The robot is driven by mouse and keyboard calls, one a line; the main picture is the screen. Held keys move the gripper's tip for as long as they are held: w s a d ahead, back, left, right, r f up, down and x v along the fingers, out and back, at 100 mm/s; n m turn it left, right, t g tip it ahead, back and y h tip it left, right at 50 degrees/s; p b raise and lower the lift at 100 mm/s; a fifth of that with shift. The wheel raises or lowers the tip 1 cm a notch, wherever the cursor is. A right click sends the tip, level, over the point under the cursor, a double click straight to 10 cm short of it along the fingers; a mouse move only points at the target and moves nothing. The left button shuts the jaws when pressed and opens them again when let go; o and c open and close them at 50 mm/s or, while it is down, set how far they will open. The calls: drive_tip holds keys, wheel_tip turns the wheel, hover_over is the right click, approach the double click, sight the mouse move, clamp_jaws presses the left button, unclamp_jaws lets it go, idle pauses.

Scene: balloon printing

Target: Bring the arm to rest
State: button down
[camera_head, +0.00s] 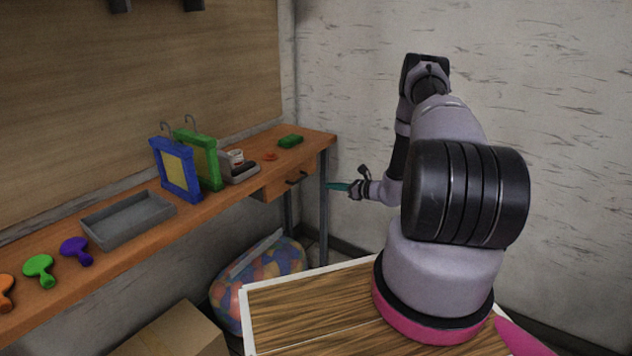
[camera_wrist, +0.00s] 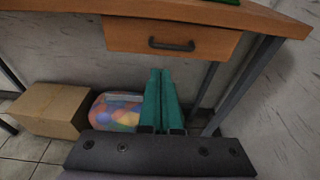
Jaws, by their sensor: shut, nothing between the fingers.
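My arm rises from its base at the right in the head view and bends back down. My gripper (camera_head: 338,186) points left toward the table's right end, in the open air off the table. In the wrist view its two green fingers (camera_wrist: 162,100) lie side by side, shut with nothing between them. They show below the front of the table's drawer (camera_wrist: 174,41). I cannot tell exactly how far they are from the table.
The orange table (camera_head: 230,190) holds a grey tray (camera_head: 128,222), blue (camera_head: 166,185) and green (camera_head: 205,160) framed screens, a small machine (camera_head: 238,170) and several flat balloons (camera_head: 40,268). Below are a bag of coloured balls (camera_head: 262,272) and a cardboard box (camera_head: 178,332). Room right of the table is open.

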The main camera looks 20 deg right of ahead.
drive_tip(key=s+a+r+n+g, duration=0.3)
drive_tip(key=a+r+n, duration=0.1)
drive_tip(key=r, duration=0.7)
drive_tip(key=s+a+r+n+g+y, duration=0.1)
drive_tip(key=s+a+r+n+g, duration=0.3)
drive_tip(key=r, duration=0.7)
drive_tip(key=s+a+r+n+g, duration=0.1)
drive_tip(key=s+a+r+n, duration=0.3)
drive_tip(key=r, duration=0.6)
drive_tip(key=s+r+n+t+h, duration=0.1)
drive_tip(key=s+r+n+h, duration=0.2)
drive_tip(key=s+r, duration=0.3)
drive_tip(key=s+r+n+t+h, duration=0.1)
drive_tip(key=s+r+n+h, duration=0.2)
drive_tip(key=s, duration=0.9)
drive_tip(key=s+r+n+t+h, duration=0.1)
drive_tip(key=s+r+n+h, duration=0.1)
drive_tip(key=s+r+n, duration=0.4)
drive_tip(key=shift+s+d+r+h, duration=0.15)
drive_tip(key=shift+s+r+h, duration=0.25)
drive_tip(key=shift+s+r, duration=1.05)
drive_tip(key=shift+s+f, duration=0.1)
drive_tip(key=shift+f, duration=0.05)
